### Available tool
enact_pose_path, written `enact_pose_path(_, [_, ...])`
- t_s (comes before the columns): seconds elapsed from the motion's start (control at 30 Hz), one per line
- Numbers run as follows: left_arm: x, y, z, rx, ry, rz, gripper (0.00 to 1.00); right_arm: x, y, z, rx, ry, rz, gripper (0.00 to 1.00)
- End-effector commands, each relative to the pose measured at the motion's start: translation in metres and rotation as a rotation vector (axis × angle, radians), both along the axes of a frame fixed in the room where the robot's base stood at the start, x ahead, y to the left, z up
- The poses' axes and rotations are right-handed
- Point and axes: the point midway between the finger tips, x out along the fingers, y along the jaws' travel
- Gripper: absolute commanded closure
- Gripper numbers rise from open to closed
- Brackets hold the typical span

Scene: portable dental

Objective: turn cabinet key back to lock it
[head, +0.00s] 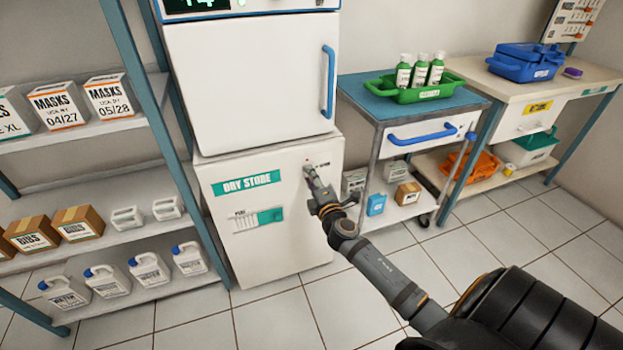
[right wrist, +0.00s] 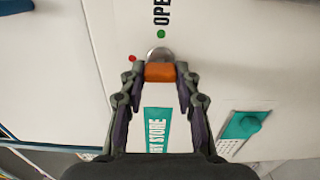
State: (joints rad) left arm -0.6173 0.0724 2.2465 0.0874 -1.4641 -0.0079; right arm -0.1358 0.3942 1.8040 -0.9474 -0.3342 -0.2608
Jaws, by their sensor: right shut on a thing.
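The white dry store cabinet (head: 285,255) stands under a larger white unit, and its door looks shut. My right gripper (head: 309,170) reaches the upper right of the cabinet front. In the right wrist view its two fingers (right wrist: 159,78) are shut on the orange head of the key (right wrist: 160,72). The key sits at a round silver lock (right wrist: 159,54). A green dot (right wrist: 161,34) beside the letters "OPE" and a red dot (right wrist: 131,58) mark the door around the lock. In the head view the gripper hides the key. My left gripper is not in view.
A shelf rack (head: 118,126) with boxes and jugs stands left of the cabinet. A blue-topped cart (head: 360,95) with a green tray (head: 450,85) of bottles stands close on the right. The tiled floor (head: 280,315) in front is clear.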

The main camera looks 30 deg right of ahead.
Motion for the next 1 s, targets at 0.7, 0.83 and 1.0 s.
enact_pose_path(0.7, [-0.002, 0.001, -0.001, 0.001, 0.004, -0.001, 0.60, -0.011, 0.002, -0.001, 0.001, 0.003, 0.000, 0.45])
enact_pose_path(0.83, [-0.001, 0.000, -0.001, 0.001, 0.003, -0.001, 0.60, -0.038, 0.009, -0.002, -0.001, 0.004, 0.002, 0.45])
enact_pose_path(1.0, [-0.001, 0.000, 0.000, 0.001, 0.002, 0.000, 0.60, -0.079, 0.020, -0.002, -0.001, 0.004, 0.003, 0.45])
